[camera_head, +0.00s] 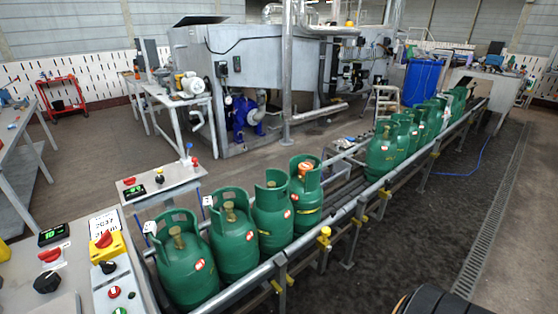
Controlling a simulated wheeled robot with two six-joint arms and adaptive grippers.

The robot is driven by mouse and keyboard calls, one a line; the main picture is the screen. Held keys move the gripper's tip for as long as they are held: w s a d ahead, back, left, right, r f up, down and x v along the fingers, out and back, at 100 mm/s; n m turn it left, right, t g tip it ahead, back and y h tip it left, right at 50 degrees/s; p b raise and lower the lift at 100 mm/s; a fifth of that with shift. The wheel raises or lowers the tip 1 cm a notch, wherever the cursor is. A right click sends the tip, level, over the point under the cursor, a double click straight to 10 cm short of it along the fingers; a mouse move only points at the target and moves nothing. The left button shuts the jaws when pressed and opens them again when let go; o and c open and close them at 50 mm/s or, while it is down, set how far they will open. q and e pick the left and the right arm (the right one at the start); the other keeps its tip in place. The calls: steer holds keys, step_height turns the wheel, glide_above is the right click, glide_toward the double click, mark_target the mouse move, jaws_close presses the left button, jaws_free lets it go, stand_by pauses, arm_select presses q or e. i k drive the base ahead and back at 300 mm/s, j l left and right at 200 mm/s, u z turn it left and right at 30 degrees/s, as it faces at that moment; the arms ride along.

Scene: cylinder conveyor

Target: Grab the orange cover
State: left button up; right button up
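A small orange cover (305,169) sits on the valve at the top of a green gas cylinder (307,205), inside its collar. This cylinder is the farthest of the near group on the conveyor (345,212). The other near cylinders (273,215), (233,240), (184,265) show bare brass-coloured valves. Neither of my grippers shows in the head view.
A control panel (108,262) with knobs and buttons stands at the lower left. A smaller button box (158,182) is behind the near cylinders. More green cylinders (383,152) stand farther along the conveyor. A dark rounded shape (440,301) is cut off at the bottom right.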

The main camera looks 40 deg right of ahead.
mark_target(303, 166)
steer(key=l+u, duration=0.15)
steer(key=l, duration=1.15)
steer(key=l+u, duration=0.2)
steer(key=l, duration=1.15)
steer(key=l+u, duration=0.15)
steer(key=l, duration=1.15)
